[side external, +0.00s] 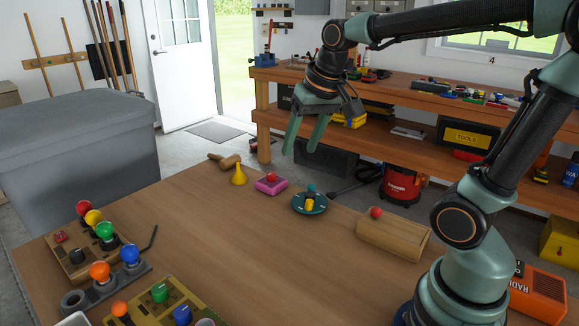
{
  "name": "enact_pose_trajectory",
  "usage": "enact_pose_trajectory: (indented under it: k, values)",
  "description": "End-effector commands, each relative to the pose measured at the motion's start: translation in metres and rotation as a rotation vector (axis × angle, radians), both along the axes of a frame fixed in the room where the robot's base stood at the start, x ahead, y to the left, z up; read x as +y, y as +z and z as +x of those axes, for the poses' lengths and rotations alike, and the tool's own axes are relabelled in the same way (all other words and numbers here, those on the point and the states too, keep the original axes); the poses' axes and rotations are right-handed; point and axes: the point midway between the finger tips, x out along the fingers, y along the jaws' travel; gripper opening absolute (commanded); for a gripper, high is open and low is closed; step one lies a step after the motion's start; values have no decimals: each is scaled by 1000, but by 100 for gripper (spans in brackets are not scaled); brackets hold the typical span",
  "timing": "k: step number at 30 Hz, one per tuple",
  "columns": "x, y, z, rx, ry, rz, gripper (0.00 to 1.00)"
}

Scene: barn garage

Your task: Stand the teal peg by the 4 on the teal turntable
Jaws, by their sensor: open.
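The teal turntable (296,207) is a small round disc on the wooden table, right of centre. A small teal rounded piece (311,188) shows at its back, and it looks like the top of the teal peg. A yellow piece (309,204) stands in front of it on the disc and hides its lower part. The numbers on the turntable are too small to read. My gripper (300,151) points down with its two green fingers apart. It is empty and hangs above and behind the turntable, touching nothing.
A pink block with a red ball (271,185), a yellow funnel (238,175) and a mallet (224,161) are left of the turntable. A wooden box (394,237) is right. Boards with coloured balls (107,258) fill the front left. The table's middle is clear.

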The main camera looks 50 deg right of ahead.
Motion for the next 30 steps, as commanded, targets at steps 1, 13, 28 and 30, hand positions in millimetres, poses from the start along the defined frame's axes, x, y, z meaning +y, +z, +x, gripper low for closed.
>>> enact_pose_trajectory:
  k: [1, 13, 28, 30]
  values:
    - [11, -1, -13, -23, 74, -22, 58]
    - [44, -24, -60, -113, 396, -133, 58]
    - [44, -25, -60, -112, 399, -133, 58]
    - [44, -25, -60, -112, 399, -133, 58]
